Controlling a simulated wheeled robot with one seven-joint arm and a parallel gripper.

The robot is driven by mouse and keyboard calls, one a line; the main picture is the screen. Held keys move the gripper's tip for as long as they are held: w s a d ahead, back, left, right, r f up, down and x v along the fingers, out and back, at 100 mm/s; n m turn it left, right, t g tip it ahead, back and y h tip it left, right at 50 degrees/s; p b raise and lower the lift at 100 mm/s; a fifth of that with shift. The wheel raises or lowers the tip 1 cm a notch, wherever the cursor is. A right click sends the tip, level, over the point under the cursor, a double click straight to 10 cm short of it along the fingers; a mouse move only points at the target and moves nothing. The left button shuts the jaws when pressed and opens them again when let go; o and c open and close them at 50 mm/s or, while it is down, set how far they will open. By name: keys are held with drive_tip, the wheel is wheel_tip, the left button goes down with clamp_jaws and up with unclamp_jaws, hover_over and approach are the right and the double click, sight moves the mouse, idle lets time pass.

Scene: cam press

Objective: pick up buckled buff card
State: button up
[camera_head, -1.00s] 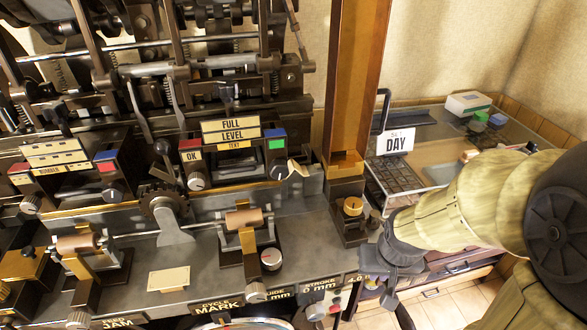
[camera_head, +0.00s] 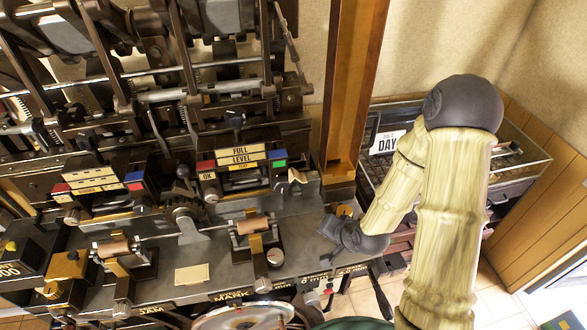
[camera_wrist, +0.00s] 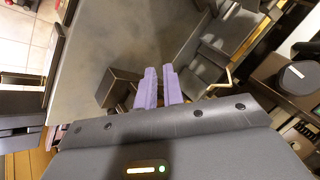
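A curled buff card (camera_head: 297,175) sticks up at the right end of the right-hand press unit in the head view. A second, flat cream card (camera_head: 192,274) lies on the bench top. My gripper (camera_head: 328,230) is low over the right end of the bench, below and right of the curled card and apart from it. In the wrist view its two pale purple fingers (camera_wrist: 162,88) are side by side with hardly a gap, and nothing shows between them. A thin bent tan piece (camera_wrist: 222,83) lies right of the fingers; I cannot tell whether it is the card.
A brown post (camera_head: 352,90) stands behind my gripper, with a brass-topped block (camera_head: 344,210) at its foot. A roller unit (camera_head: 252,226) and a round dial (camera_head: 274,257) stand on the bench. Bare bench (camera_wrist: 105,45) shows in the wrist view.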

drive_tip(key=a+m, duration=0.1)
drive_tip(key=a+f+m+t+y, duration=0.1)
drive_tip(key=a+y, duration=0.1)
drive_tip(key=shift+w+a+f+m, duration=0.1)
drive_tip(key=shift+a+f+m, duration=0.25)
drive_tip(key=shift+f+m, duration=0.05)
drive_tip(key=a+m+t, duration=0.1)
drive_tip(key=a+m+t+y, duration=0.1)
drive_tip(key=m, duration=0.1)
drive_tip(key=a+m+t, duration=0.1)
drive_tip(key=m, duration=0.1)
drive_tip(key=shift+w+r+y+p, duration=0.15)
drive_tip(key=shift+r+y+p, duration=0.15)
drive_tip(key=shift+r+y, duration=0.1)
drive_tip(key=shift+r+m+t, duration=0.25)
drive_tip(key=shift+m+t, duration=0.55)
drive_tip(key=shift+m, duration=0.4)
drive_tip(key=shift+w+r+m+t, duration=0.1)
drive_tip(key=shift+r+m+t, duration=0.25)
drive_tip(key=shift+m+t, duration=0.6)
drive_tip(key=d+m+t+h, duration=0.1)
drive_tip(key=m, duration=0.2)
drive_tip(key=d+r+m+t+h, duration=0.1)
drive_tip(key=m, duration=0.1)
drive_tip(key=d+m+t+h, duration=0.1)
drive_tip(key=m, duration=0.2)
drive_tip(key=shift+r+m+t+h, duration=0.25)
drive_tip(key=shift+r+m+h, duration=0.05)
drive_tip(key=shift+r+m, duration=0.1)
drive_tip(key=shift+f, duration=0.1)
